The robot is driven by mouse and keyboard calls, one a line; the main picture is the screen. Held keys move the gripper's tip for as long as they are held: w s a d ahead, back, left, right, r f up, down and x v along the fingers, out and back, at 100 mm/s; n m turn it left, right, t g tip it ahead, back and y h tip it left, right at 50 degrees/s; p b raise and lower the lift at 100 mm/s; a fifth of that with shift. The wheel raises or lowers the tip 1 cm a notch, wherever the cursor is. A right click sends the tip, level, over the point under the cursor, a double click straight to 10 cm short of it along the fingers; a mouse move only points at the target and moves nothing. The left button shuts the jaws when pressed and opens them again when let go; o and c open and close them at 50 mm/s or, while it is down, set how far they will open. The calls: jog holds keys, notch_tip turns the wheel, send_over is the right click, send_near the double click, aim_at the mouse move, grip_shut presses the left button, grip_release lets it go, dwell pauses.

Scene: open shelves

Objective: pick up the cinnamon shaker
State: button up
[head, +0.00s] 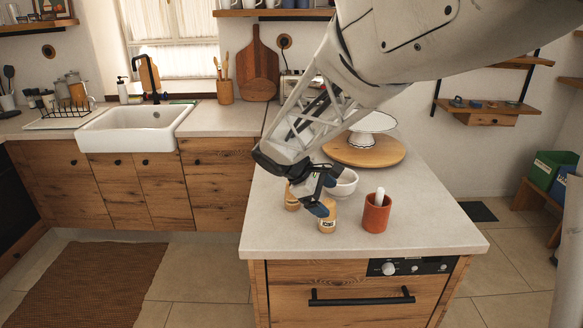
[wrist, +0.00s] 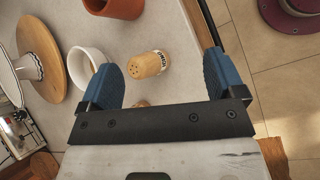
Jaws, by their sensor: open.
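A tan shaker (head: 327,217) with a pale label stands near the front left of the island counter. In the wrist view the shaker (wrist: 146,65) shows a perforated top and a label I cannot fully read, so I cannot confirm it is cinnamon. A second similar shaker (head: 292,199) stands to its left, partly hidden by my gripper; only a sliver shows in the wrist view. My gripper (head: 327,192) is open and empty, tilted down over the counter. In the wrist view the first shaker appears between its blue fingers (wrist: 160,63), apart from both.
A white bowl (head: 346,184) stands close behind the shakers. A terracotta cup (head: 376,215) holding a white-topped item is to the right. A white cake stand (head: 373,123) on a round wooden board (head: 380,154) is farther back. The counter's front right is clear.

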aim_at(293, 199)
jog(key=w+a+f+n+t+h, duration=0.1)
jog(key=w+a+f+n, duration=0.1)
jog(key=w+a, duration=0.1)
jog(key=w+a+f+n+h, duration=0.1)
jog(key=w+a+f+n, duration=0.1)
jog(key=w+a+f, duration=0.1)
jog(key=w+a+f+n+t+h, duration=0.1)
jog(key=w+a+f+n, duration=0.1)
jog(key=w+a, duration=0.3)
jog(key=shift+w+a+f+t, duration=0.25)
jog(key=shift+w+f+t, duration=0.1)
jog(key=shift+f, duration=0.25)
jog(key=w+a+f+n, duration=0.1)
jog(key=w+f+n+t, duration=0.1)
jog(key=w+a+f+n+h, duration=0.1)
jog(key=w, duration=0.1)
jog(key=shift+a+t, duration=0.25)
jog(key=shift+a, duration=0.05)
jog(key=shift+w+a+f+n, duration=0.15)
jog(key=shift+w+f+n, duration=0.15)
jog(key=shift+n, duration=0.2)
jog(key=shift+x, duration=1.25)
jog(key=shift+x, duration=2.65)
